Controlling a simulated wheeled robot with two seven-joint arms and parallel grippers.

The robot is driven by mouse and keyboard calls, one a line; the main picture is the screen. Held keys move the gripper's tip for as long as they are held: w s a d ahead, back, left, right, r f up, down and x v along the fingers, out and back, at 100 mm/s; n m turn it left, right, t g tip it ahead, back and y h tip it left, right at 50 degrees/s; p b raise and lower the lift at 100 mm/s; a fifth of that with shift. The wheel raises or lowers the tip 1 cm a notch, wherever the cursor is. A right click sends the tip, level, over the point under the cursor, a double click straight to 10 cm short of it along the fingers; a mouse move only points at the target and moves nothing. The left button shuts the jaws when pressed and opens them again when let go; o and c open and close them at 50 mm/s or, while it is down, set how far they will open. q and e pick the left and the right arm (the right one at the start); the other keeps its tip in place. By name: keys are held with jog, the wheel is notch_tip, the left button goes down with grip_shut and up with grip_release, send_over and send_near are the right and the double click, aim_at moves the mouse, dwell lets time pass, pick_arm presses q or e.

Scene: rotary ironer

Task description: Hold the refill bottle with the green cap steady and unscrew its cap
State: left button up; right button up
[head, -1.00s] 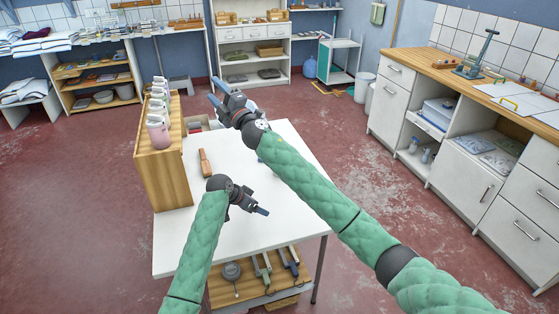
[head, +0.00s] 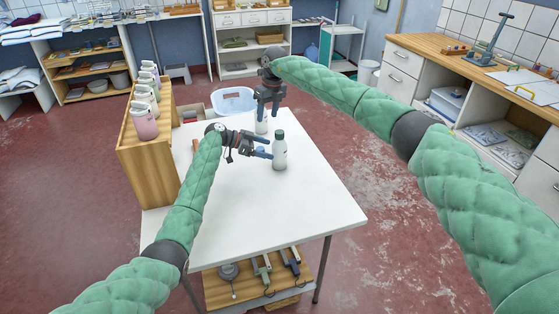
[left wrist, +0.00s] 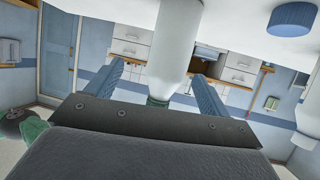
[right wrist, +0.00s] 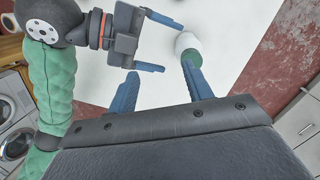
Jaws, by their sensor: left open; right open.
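The refill bottle (head: 280,153), white with a dark green cap (head: 280,134), stands upright on the white table. My left gripper (head: 270,147) is open and level beside it, fingers pointing at the bottle. In the left wrist view the bottle body (left wrist: 178,40) shows between the open fingers, cap (left wrist: 158,101) downward in that picture. My right gripper (head: 268,110) is open, pointing down, above and behind the bottle. In the right wrist view the green cap (right wrist: 192,58) is close to one finger, not centred between both. I cannot tell whether either gripper touches the bottle.
A second white bottle (head: 262,124) stands behind, below my right gripper. A small blue cylinder (left wrist: 292,18) rests on the table near the left fingers. The table's front right is clear.

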aim_at(283, 152)
jog(key=d, duration=0.1)
jog(key=d+h, duration=0.1)
jog(key=w+d+b, duration=0.1)
jog(key=shift+w+d+f, duration=0.1)
jog(key=shift+d+f, duration=0.1)
jog(key=shift+f, duration=0.15)
jog(key=shift+w+d+r+h, duration=0.1)
jog(key=shift+w+d+h, duration=0.05)
jog(key=shift+d+h, duration=0.25)
pick_arm(q)
jog(key=shift+w+x, duration=0.25)
jog(key=shift+x, duration=1.15)
jog(key=shift+w+x, duration=0.2)
jog(key=shift+x, duration=1.15)
jog(key=shift+w+x, duration=0.25)
jog(key=shift+x, duration=1.15)
jog(key=shift+a, duration=0.1)
jog(key=shift+c, duration=0.4)
